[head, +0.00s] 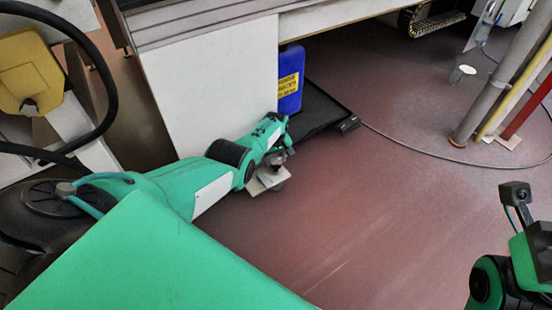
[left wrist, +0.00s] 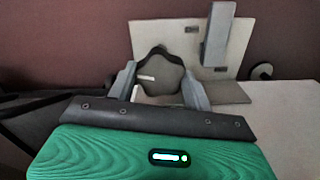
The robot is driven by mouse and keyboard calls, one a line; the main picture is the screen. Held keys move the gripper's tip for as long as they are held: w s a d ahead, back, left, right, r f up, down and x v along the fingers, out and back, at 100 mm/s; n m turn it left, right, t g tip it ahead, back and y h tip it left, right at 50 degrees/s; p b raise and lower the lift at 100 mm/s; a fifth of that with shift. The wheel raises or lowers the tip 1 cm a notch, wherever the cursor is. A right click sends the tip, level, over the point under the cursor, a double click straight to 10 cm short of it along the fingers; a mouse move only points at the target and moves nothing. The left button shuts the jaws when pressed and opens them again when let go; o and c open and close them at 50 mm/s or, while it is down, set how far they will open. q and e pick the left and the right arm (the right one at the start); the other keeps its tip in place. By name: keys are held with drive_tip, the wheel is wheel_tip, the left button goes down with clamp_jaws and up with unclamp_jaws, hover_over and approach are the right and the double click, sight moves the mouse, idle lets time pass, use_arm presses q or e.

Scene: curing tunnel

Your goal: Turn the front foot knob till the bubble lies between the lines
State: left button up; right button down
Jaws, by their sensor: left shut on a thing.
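My left gripper (head: 276,158) is low beside the white cabinet in the head view. In the left wrist view its two grey fingers (left wrist: 160,88) stand on either side of a dark lobed knob (left wrist: 177,57), shut on it. A pale foot plate (left wrist: 240,44) lies behind the knob; the plate (head: 257,186) also shows small in the head view. A grey bar-shaped piece (left wrist: 218,35) stands on the plate. No bubble or lines can be made out. My right gripper is not in view; only part of my right arm shows at the lower right.
A blue canister (head: 291,80) with a yellow label stands against the white cabinet (head: 215,85), by a black tray (head: 318,108). A thin cable (head: 420,151) crosses the floor towards grey, yellow and red posts at the right. The middle of the reddish floor (head: 390,220) is clear.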

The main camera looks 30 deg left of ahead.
use_arm(q)
drive_tip(key=shift+n, duration=0.3)
drive_tip(key=o, duration=1)
drive_tip(key=shift+r, duration=0.1)
